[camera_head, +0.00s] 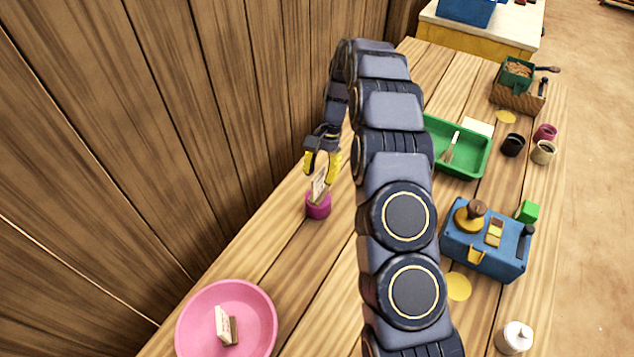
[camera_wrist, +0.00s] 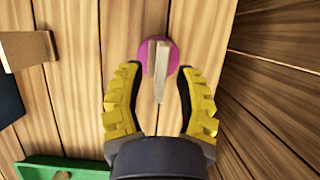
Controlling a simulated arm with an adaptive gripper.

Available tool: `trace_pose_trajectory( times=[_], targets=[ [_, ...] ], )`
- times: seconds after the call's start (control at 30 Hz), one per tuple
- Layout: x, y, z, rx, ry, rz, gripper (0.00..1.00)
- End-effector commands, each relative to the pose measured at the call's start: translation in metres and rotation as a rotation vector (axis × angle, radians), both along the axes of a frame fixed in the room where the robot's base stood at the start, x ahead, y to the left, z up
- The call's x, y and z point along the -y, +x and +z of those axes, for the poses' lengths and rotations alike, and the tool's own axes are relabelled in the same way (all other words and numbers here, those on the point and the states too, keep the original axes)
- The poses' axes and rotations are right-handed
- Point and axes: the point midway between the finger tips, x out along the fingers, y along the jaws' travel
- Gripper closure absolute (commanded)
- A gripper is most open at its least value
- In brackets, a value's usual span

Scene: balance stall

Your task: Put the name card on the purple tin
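The purple tin (camera_head: 318,210) stands on the wooden table near the plank wall. It also shows in the wrist view (camera_wrist: 170,45). A pale name card (camera_head: 319,188) stands on edge at the top of the tin and appears to rest on it. In the wrist view, the card (camera_wrist: 160,75) is tilted and sticks out past the tin's rim. My gripper (camera_head: 321,173) is just above the tin. Its yellow fingers (camera_wrist: 159,75) are spread on both sides of the card, with a visible gap on each side.
A pink bowl (camera_head: 187,330) with another small card-like piece (camera_head: 226,326) sits at the front left. The plank wall (camera_head: 200,130) is close on the left.

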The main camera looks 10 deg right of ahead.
Motion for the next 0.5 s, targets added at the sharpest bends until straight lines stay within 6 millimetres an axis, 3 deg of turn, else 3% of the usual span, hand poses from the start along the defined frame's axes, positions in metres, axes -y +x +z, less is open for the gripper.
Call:
trace_pose_trajectory(
  times=[0.2,0.5],
  targets=[
    [0.014,0.016,0.046,0.008,-0.002,-0.003,0.66],
    [0.023,0.023,0.076,0.002,0.000,-0.002,0.66]
  ],
)
